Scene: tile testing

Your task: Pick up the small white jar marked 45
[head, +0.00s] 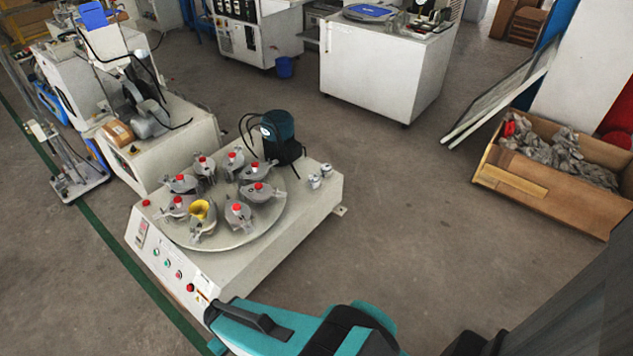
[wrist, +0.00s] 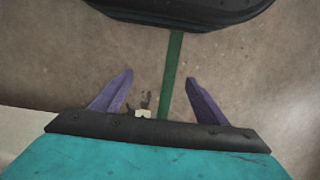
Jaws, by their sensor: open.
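Two small whitish jars with grey tops stand close together on the right corner of the white machine's top, one nearer (head: 314,181) and one just behind it (head: 326,171). They are too small to read, so I cannot tell which is marked 45. My gripper (wrist: 159,76) shows in the wrist view with its two purple fingers apart and nothing between them. It points at bare floor with a green line. In the head view my teal and black arm is at the bottom, in front of the machine, well away from the jars. No jar shows in the wrist view.
The machine (head: 290,235) carries a round turntable (head: 240,238) with several red-knobbed grey pots, left of the jars. A dark teal motor (head: 283,137) with cables stands behind them. A wooden crate (head: 535,190) of grey pieces is at the right. The floor between is clear.

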